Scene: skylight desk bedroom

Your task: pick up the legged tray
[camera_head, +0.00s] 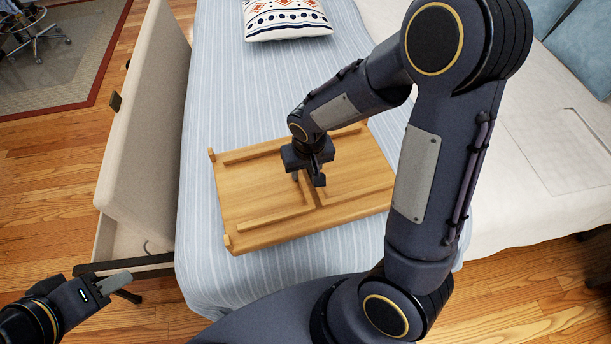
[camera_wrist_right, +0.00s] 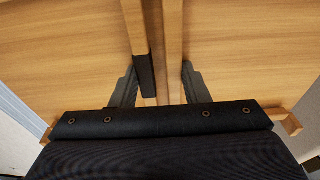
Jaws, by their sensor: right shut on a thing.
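The legged tray (camera_head: 245,195) is a light wooden board with raised wooden bars, lying flat on the striped bed. My right gripper (camera_head: 311,178) points down at the middle of the tray. It is shut on the tray's central bar; the right wrist view shows the bar (camera_wrist_right: 173,50) running between the two grey fingers (camera_wrist_right: 158,88). The arm hides part of the tray's right and far side. My left gripper (camera_head: 115,283) is low at the left, away from the tray and beside the bed; its finger gap is not clear.
The bed (camera_head: 215,100) has a blue-white striped cover, with a patterned pillow (camera_head: 285,18) at the far end. A tall pale panel (camera_head: 150,110) stands along its left side. A pale couch (camera_head: 535,150) adjoins at the right. Wood floor (camera_head: 50,190) is open at the left.

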